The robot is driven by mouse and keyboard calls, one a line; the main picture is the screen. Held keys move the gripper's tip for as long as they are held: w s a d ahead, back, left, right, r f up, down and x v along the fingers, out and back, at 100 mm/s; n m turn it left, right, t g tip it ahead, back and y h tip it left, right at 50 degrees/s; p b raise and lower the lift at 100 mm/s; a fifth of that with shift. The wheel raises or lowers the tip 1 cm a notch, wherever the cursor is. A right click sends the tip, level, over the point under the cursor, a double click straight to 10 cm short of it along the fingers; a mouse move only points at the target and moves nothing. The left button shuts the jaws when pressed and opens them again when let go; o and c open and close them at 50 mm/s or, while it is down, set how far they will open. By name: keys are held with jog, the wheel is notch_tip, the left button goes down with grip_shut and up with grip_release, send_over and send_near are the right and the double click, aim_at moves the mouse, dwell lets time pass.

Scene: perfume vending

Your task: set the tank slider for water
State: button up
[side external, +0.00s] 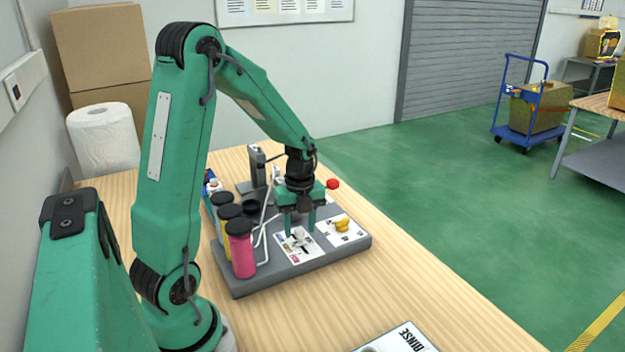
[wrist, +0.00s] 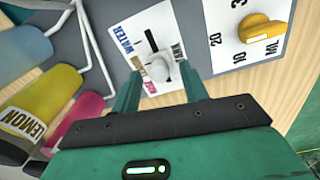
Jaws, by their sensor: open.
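The tank slider's white knob (wrist: 160,72) stands in a black slot on a white label plate (wrist: 165,22). The plate also shows in the side view (side external: 288,241). The blue WATER label (wrist: 124,42) is beside the slot's far end. The knob is toward the slot's near end, beside the lower coloured labels; which one exactly I cannot tell. My gripper (wrist: 160,78) is open, with one finger on each side of the knob. In the side view my gripper (side external: 299,222) is low over the plate. Contact with the knob cannot be told.
A yellow dial (wrist: 262,29) on a plate numbered in ML is right of the slider. Pink (side external: 240,250) and yellow (wrist: 38,98) bottles with white tubes stand on the left of the grey base (side external: 320,258). A RINSE card (side external: 402,338) lies in front on the table.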

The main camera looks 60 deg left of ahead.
aim_at(293, 235)
jog(key=shift+f, duration=0.25)
grip_shut()
jog(key=shift+a, duration=2)
jog(key=shift+c, duration=0.2)
grip_release()
jog(key=shift+o, duration=0.2)
jog(key=shift+r, duration=0.15)
